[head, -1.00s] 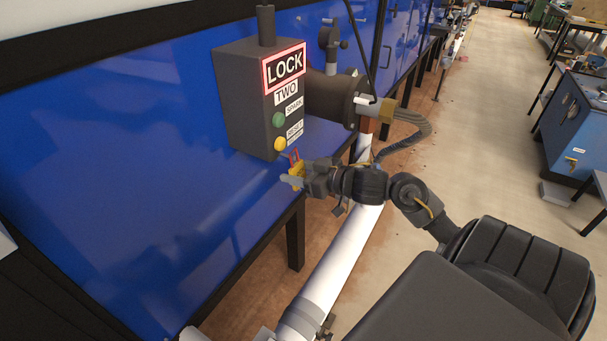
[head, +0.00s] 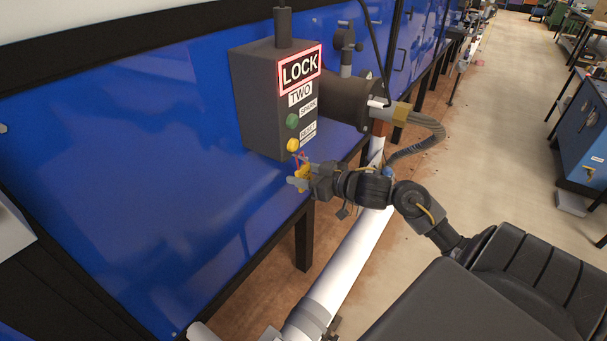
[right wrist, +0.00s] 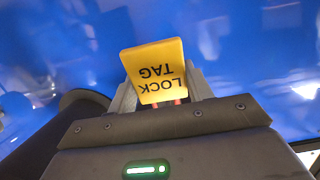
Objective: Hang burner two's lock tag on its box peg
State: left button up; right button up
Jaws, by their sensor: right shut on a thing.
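The dark grey burner box (head: 258,108) labelled TWO stands against the blue panel in the head view, with a red-edged LOCK sign (head: 300,69), a green button and a yellow button. My right gripper (head: 300,180) is below the box's lower front corner, apart from it. It is shut on the yellow lock tag (head: 302,172), which has a red part at its top. In the right wrist view the tag (right wrist: 155,68) reads LOCK TAG upside down between the fingers. I cannot make out the box peg. My left gripper is not in view.
A dark burner body (head: 345,98) with a hose (head: 425,125) sits right of the box. A white pipe (head: 340,265) runs low beneath my right arm. The blue panel (head: 130,180) left of the box is clear. A blue cabinet (head: 590,140) stands far right.

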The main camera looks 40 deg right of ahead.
jog(key=o, duration=1.1)
jog(key=shift+c, duration=0.2)
jog(key=shift+s, duration=0.15)
jog(key=v, duration=1)
jog(key=shift+s, duration=0.25)
jog(key=shift+r, duration=0.1)
